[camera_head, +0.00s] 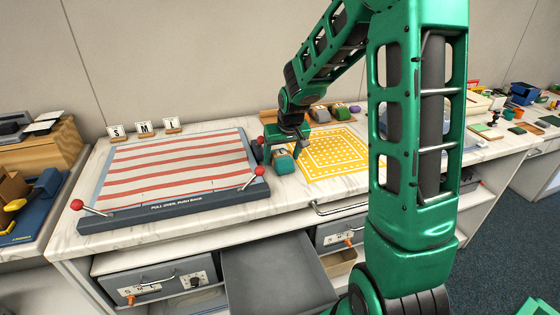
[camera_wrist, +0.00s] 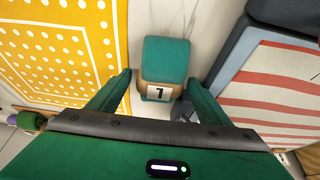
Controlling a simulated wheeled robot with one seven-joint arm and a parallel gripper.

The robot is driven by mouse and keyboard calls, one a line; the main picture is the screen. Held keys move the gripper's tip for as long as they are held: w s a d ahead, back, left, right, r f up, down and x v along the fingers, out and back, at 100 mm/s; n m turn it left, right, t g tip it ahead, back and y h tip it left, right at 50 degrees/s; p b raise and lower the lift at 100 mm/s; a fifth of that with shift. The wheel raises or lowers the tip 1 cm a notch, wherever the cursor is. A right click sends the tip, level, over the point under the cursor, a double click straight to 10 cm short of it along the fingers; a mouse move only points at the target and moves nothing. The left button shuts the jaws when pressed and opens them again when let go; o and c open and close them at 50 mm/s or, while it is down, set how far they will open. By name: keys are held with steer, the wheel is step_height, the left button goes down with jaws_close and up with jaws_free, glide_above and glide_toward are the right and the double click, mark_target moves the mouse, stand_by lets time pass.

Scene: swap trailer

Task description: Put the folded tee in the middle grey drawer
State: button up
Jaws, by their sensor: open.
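A small teal bundle (camera_head: 284,164) with a tan band and a tag reading 1 sits on the counter between the striped board and the yellow mat; it looks like the folded tee. It also shows in the wrist view (camera_wrist: 165,60). My gripper (camera_head: 282,151) is over it, open, with one finger to each side in the wrist view (camera_wrist: 158,78). I cannot tell whether the fingers touch it.
The striped board (camera_head: 180,168) with red-knobbed levers (camera_head: 259,171) lies left of my gripper. The yellow dotted mat (camera_head: 342,151) lies right. A left drawer (camera_head: 160,280) and right drawer (camera_head: 342,230) flank the open one. S, M, L cards (camera_head: 143,127) stand behind.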

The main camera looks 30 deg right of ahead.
steer(key=shift+c, duration=0.6)
steer(key=c, duration=1.2)
